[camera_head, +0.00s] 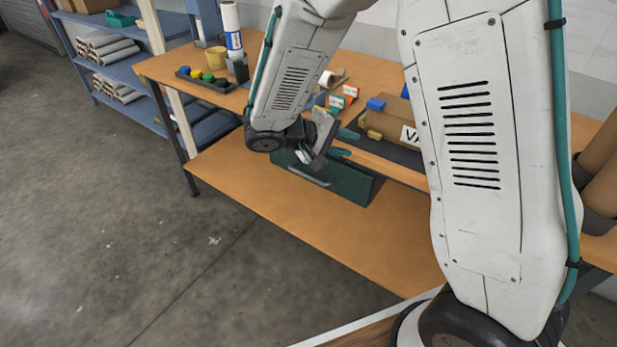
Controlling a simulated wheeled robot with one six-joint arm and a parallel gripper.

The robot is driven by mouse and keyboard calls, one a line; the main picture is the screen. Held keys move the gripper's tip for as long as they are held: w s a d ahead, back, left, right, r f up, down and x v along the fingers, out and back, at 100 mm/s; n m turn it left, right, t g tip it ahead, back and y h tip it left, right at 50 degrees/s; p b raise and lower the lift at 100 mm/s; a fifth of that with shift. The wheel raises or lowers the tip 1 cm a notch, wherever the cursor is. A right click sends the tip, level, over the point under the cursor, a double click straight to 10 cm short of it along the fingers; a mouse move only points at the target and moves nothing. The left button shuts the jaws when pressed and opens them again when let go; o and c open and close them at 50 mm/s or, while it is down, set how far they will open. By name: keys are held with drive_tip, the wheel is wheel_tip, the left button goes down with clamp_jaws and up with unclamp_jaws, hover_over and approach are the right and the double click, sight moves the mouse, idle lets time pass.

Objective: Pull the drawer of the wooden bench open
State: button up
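The wooden bench (222,110) stands across the middle, with a lower wooden shelf (265,195). A dark green drawer (350,184) sits under the bench top, above that shelf. Its front carries a pale grey bar handle (309,177). My gripper (308,156) hangs at the bench's front edge, just above the handle, and looks apart from it. My arm and gripper hide the drawer's upper left part. The fingers are small and partly overlapped, so I cannot tell whether they are open. How far the drawer stands out is also unclear.
A blue shelf rack (123,70) stands behind at left. The concrete floor (120,230) at front left is clear.

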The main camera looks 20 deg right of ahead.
drive_tip(key=w+a+f+n+t+h, duration=0.1)
drive_tip(key=w+a+f+n+t, duration=0.35)
drive_tip(key=f, duration=0.65)
drive_tip(key=t+y, duration=0.1)
drive_tip(key=t, duration=0.3)
approach(308, 175)
drive_tip(key=f+x, duration=0.1)
drive_tip(key=x, duration=0.2)
drive_tip(key=shift+n, duration=0.45)
drive_tip(key=x, duration=0.7)
drive_tip(key=shift+d+r, duration=0.1)
drive_tip(key=shift+r, duration=0.05)
drive_tip(key=shift+s, duration=0.1)
clamp_jaws()
